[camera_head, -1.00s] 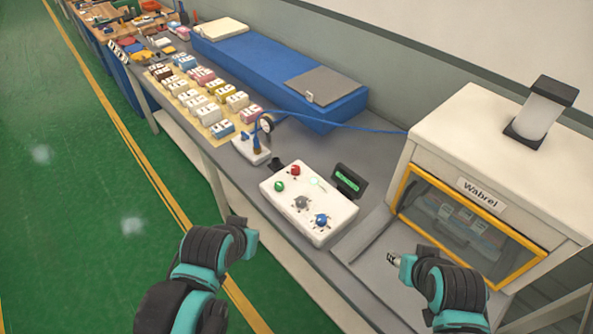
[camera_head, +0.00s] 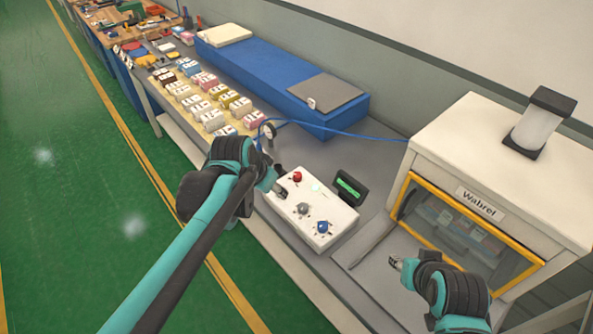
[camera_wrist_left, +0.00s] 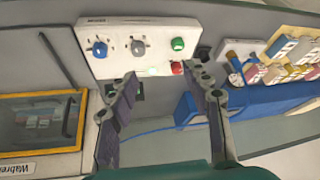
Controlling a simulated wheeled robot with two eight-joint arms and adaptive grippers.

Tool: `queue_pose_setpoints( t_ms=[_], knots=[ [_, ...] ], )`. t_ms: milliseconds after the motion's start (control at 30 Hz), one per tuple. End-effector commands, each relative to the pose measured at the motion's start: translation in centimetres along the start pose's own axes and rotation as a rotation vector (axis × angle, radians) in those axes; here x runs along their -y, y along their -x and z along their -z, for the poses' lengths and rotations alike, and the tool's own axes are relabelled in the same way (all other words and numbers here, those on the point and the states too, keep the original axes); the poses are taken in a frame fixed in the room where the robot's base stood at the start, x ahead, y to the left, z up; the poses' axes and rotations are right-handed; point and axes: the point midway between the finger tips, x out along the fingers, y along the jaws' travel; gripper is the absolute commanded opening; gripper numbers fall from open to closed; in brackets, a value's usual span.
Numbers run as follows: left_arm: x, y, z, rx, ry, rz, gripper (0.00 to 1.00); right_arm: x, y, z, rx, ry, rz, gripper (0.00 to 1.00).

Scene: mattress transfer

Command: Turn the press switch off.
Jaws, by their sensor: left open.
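The white control panel (camera_head: 335,215) lies on the grey bench and carries a red button (camera_head: 297,176), a grey knob (camera_head: 303,208), a blue knob (camera_head: 322,227) and a pale lit spot. Which control is the press switch is not legible. A green button (camera_wrist_left: 178,44) shows in the left wrist view; my left gripper hides it in the head view. My left gripper (camera_head: 281,191) is at the panel's left edge, by the red button; in the wrist view its fingers (camera_wrist_left: 163,80) are apart and empty. My right gripper (camera_head: 395,263) is in front of the press; its jaws are too small to judge.
The white press marked Wabrel (camera_head: 455,150) with a yellow-framed window stands right of the panel. A small dark display (camera_head: 349,188) with green figures stands behind the panel. Several coloured boxes (camera_head: 205,100) and a long blue mattress (camera_head: 260,72) lie farther back. Green floor is free at left.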

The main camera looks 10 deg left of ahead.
Motion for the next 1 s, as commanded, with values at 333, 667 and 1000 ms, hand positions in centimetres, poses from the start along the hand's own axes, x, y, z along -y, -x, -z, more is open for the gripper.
queue_pose_setpoints(
  t_ms=[333,667,1000],
  knots=[
    [3.5,-8.5,8.7,0.052,-0.282,-0.145,0.49,0.0,1.5,1.0,0.0,0.0,0.0,0.4],
    [4.8,-14.9,11.1,0.055,-0.444,-0.233,0.49,0.0,2.0,1.4,0.0,0.0,0.0,0.4],
    [4.0,-19.4,10.7,0.054,-0.454,-0.238,0.49,0.0,1.0,0.7,0.0,0.0,0.0,0.4]
  ],
)
